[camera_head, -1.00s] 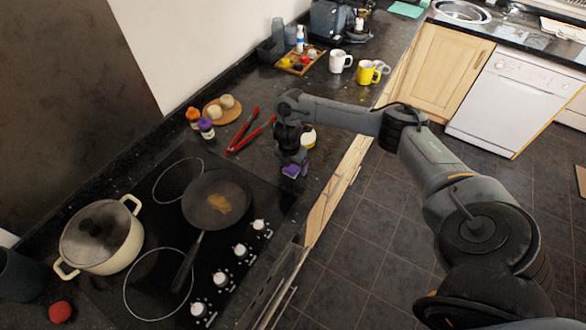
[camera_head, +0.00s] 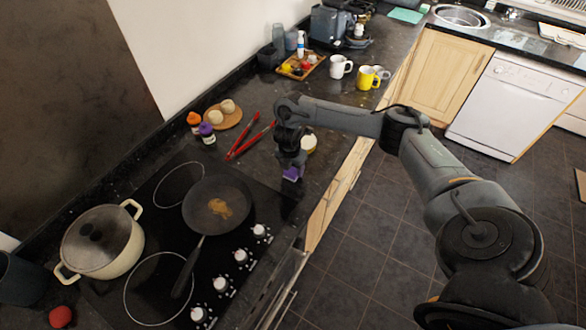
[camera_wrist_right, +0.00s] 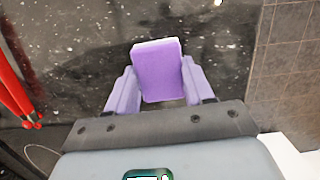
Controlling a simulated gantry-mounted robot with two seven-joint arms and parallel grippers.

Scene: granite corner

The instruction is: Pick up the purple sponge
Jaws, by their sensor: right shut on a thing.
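The purple sponge (camera_wrist_right: 158,72) is a flat block with a pale edge, held between the two fingers of my right gripper (camera_wrist_right: 160,88) in the right wrist view. In the head view the sponge (camera_head: 292,174) shows small below the right gripper (camera_head: 291,165), over the dark counter just right of the hob. The gripper is shut on it. Whether the sponge still touches the counter is hard to tell. My left gripper is not in view.
Red tongs (camera_head: 248,139) lie left of the gripper; they also show in the right wrist view (camera_wrist_right: 18,88). A pan (camera_head: 218,206) and a lidded pot (camera_head: 103,241) stand on the hob. A pale-topped jar (camera_head: 309,143) stands close behind the arm. The counter's front edge is close on the right.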

